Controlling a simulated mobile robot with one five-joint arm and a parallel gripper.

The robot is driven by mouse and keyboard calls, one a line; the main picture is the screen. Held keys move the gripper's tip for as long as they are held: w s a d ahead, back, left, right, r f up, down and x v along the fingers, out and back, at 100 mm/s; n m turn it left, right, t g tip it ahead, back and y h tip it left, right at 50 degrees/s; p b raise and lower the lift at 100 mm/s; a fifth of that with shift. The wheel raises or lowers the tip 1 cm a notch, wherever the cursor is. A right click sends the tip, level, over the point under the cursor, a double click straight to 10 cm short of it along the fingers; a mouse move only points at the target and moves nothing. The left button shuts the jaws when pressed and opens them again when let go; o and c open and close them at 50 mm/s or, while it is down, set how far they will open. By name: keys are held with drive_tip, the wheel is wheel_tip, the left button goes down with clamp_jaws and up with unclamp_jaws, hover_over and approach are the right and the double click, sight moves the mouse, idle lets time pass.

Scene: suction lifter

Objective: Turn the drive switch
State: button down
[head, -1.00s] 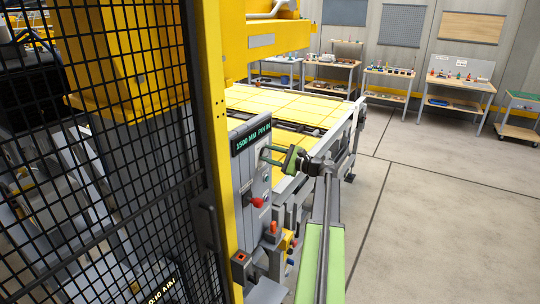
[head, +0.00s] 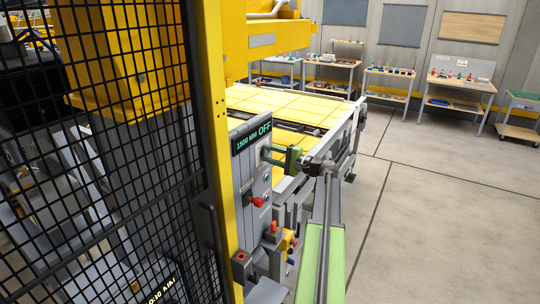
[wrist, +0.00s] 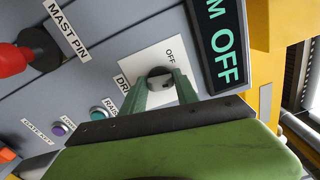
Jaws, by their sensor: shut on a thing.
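The drive switch (wrist: 160,78) is a dark round knob on a white plate in the wrist view, with "OFF" and part of "DRIVE" printed beside it. My gripper (wrist: 156,88) has its two green fingers on either side of the knob and is shut on it. In the head view my gripper (head: 266,156) reaches in from the right to the grey control panel (head: 246,178); the knob itself is hidden there. The display (head: 251,138) above reads "1500 MM OFF" in green.
A red mast pin handle (wrist: 12,60) sits left on the panel in the wrist view, with a purple button (wrist: 60,129) and a teal button (wrist: 98,113) below. A black mesh fence (head: 100,170) with a yellow post stands left. Open floor (head: 440,220) lies right.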

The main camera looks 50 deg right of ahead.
drive_tip(key=n, duration=0.5)
drive_tip(key=shift+f+n, duration=0.1)
drive_tip(key=shift+n, duration=0.2)
drive_tip(key=n, duration=0.5)
drive_tip(key=shift+n, duration=0.3)
drive_tip(key=c, duration=1)
unclamp_jaws()
drive_tip(key=shift+o, duration=0.2)
drive_tip(key=v, duration=1.7)
drive_tip(key=shift+s, duration=0.25)
drive_tip(key=shift+f, duration=0.1)
